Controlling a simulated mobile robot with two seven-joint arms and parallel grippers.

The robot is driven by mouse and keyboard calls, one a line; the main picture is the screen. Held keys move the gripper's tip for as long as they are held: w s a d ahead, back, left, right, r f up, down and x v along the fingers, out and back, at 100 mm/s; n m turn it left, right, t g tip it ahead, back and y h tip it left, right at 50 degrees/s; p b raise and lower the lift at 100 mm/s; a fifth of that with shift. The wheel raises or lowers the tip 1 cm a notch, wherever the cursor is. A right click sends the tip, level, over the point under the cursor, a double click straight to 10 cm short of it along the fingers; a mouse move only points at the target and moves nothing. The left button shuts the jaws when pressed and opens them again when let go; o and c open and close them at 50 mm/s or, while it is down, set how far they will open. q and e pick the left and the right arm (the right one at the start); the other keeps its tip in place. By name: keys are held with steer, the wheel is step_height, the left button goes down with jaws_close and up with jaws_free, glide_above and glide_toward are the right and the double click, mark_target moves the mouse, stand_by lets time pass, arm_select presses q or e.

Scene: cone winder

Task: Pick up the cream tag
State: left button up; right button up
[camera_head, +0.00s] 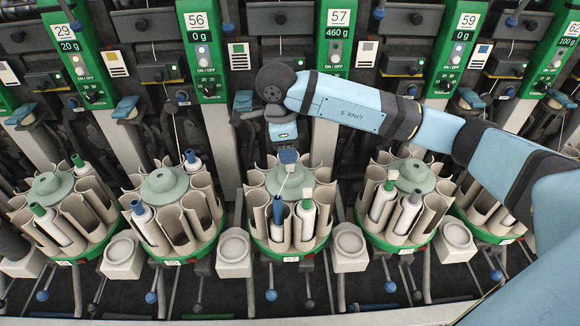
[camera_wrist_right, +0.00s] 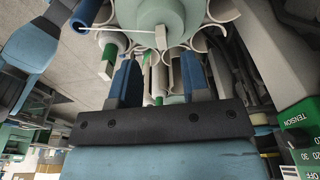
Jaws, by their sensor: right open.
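My left gripper is out of view.
Round magazines of upright tubes stand in a row, with blue- and green-topped bobbins. A thin white yarn (camera_head: 284,183) rises from the middle magazine near my gripper. Green control posts (camera_head: 336,38) stand behind. Pale pedestals (camera_head: 349,245) sit between the magazines.

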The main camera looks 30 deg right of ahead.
mark_target(290, 167)
steer(key=f, duration=0.5)
steer(key=shift+d+f, duration=0.1)
steer(key=shift+d, duration=0.25)
steer(key=c, duration=0.8)
